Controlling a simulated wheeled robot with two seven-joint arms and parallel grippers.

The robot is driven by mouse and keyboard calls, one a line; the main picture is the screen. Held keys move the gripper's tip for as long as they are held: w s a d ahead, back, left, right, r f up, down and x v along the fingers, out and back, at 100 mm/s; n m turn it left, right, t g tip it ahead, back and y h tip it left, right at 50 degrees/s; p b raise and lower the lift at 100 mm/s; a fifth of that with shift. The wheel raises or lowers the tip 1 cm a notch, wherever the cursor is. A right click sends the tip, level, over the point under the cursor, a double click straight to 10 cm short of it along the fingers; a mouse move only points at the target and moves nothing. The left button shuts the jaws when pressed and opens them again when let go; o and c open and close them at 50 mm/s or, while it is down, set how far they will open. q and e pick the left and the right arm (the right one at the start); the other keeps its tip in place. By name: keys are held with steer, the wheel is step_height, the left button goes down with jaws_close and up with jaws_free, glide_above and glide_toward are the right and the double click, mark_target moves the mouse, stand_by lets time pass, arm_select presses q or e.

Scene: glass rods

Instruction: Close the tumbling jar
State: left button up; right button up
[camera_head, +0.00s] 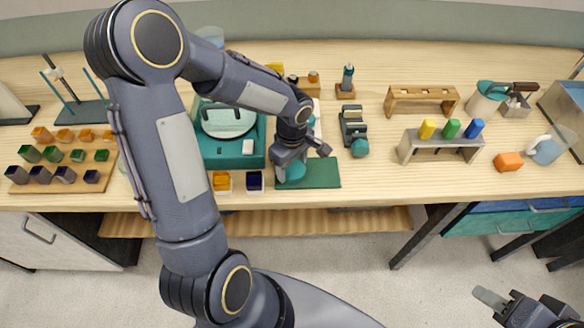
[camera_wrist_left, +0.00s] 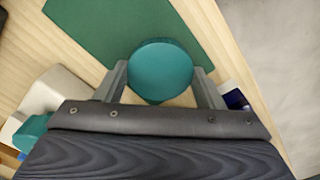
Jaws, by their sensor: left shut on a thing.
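A round teal piece (camera_wrist_left: 160,72), which looks like the tumbling jar's lid, sits between the two fingers of my left gripper (camera_wrist_left: 161,88). The gripper is shut on its sides. In the head view its teal side (camera_head: 294,172) shows just below my left gripper (camera_head: 290,160), over the left end of the green mat (camera_head: 322,174). The arm and gripper partly cover it, and I cannot tell what is under it. My right gripper (camera_head: 530,308) is at the bottom right corner, away from the table, and its jaws are not clear.
A teal machine (camera_head: 222,152) stands left of the mat, with a yellow dish (camera_head: 221,182) and a blue dish (camera_head: 255,181) in front. A dark device with a teal end (camera_head: 360,148) stands right of the mat. A rack with colored blocks (camera_head: 440,148) is further right.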

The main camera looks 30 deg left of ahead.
mark_target(292, 168)
arm_select(q)
steer(key=shift+r, duration=0.4)
step_height(292, 168, up, 2)
steer(key=shift+r, duration=0.2)
steer(key=s+d+r+b, duration=0.2)
steer(key=s+d+r, duration=0.5)
steer(key=s+r, duration=0.3)
steer(key=shift+s+d, duration=0.3)
steer(key=shift+s, duration=0.6)
steer(key=shift+f, duration=0.1)
